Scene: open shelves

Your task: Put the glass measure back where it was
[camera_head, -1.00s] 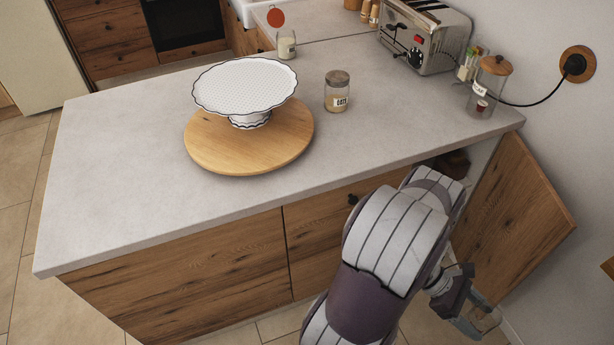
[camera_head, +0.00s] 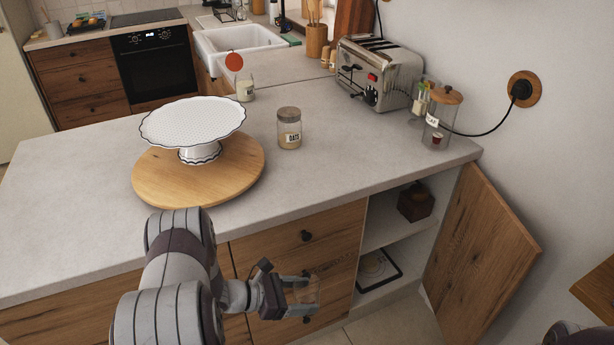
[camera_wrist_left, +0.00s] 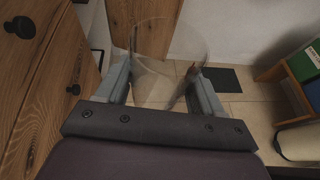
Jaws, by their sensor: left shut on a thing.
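The glass measure (camera_wrist_left: 165,48) is clear and hard to make out. In the left wrist view its round rim and wall show between the two grey fingers. My left gripper (camera_head: 303,296) is shut on it and holds it in the air in front of the wooden drawers, below the countertop. In the head view the glass (camera_head: 304,287) is only a faint transparent shape between the fingers. The open cupboard (camera_head: 378,200) is to the right of the gripper, with its door swung out to the right. My right gripper is not in view.
The cupboard's upper shelf holds a dark wooden box (camera_head: 416,202); a dark-framed flat item (camera_head: 377,270) lies below. The open door (camera_head: 480,250) stands at the right. On the counter (camera_head: 330,185) are a cake stand (camera_head: 193,122) on a round board, jars and a toaster (camera_head: 378,75).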

